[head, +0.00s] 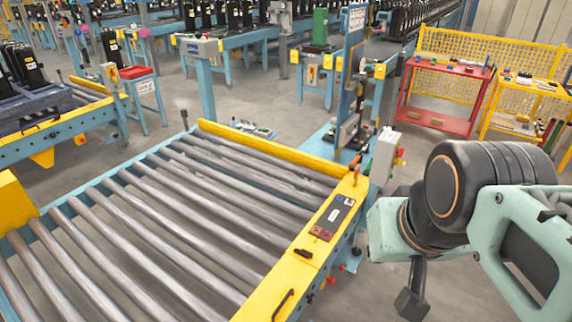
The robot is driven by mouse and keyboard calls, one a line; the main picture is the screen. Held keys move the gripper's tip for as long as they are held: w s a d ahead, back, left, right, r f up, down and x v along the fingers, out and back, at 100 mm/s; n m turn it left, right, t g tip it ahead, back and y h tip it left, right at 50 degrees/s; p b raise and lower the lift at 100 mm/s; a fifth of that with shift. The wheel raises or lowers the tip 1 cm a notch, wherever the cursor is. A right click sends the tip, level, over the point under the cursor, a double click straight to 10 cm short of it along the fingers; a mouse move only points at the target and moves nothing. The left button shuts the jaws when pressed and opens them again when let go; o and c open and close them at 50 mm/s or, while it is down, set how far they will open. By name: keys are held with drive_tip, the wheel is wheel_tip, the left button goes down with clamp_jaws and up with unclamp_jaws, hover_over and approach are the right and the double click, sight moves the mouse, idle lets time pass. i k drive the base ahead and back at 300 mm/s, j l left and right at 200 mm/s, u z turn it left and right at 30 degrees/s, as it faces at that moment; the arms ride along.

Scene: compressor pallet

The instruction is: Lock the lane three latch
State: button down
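A roller conveyor lane (165,218) with yellow side rails fills the lower left and middle. A small orange lever (356,166) stands up at the far end of its right rail. A black curved handle (284,303) sits lower on that rail. No lane number is readable, so I cannot tell which of these is the lane three latch. My arm is at the right. My gripper (412,302) seems to be the dark part hanging at its lower end, beside the rail and apart from it. Its fingers cannot be made out.
A dark control panel (332,217) with red buttons lies on the right rail. A grey box (384,154) and a blue post stand at the rail's far end. A red cart (443,97) stands behind. Grey floor is free between the cart and the conveyor.

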sight(303, 253)
drive_tip(key=u, duration=0.25)
drive_tip(key=l+u, duration=0.2)
drive_tip(key=l, duration=0.3)
drive_tip(key=k+l+u, duration=0.2)
drive_tip(key=u, duration=0.15)
drive_tip(key=k+l+u, duration=0.45)
drive_tip(key=l+u, duration=0.2)
drive_tip(key=i+l, duration=0.3)
drive_tip(key=l, duration=0.15)
drive_tip(key=i+l, duration=0.6)
drive_tip(key=l, duration=0.25)
drive_tip(key=i+l+u, duration=0.1)
drive_tip(key=i+l, duration=0.2)
drive_tip(key=l, duration=0.15)
drive_tip(key=i+l, duration=0.25)
drive_tip(key=l, duration=0.2)
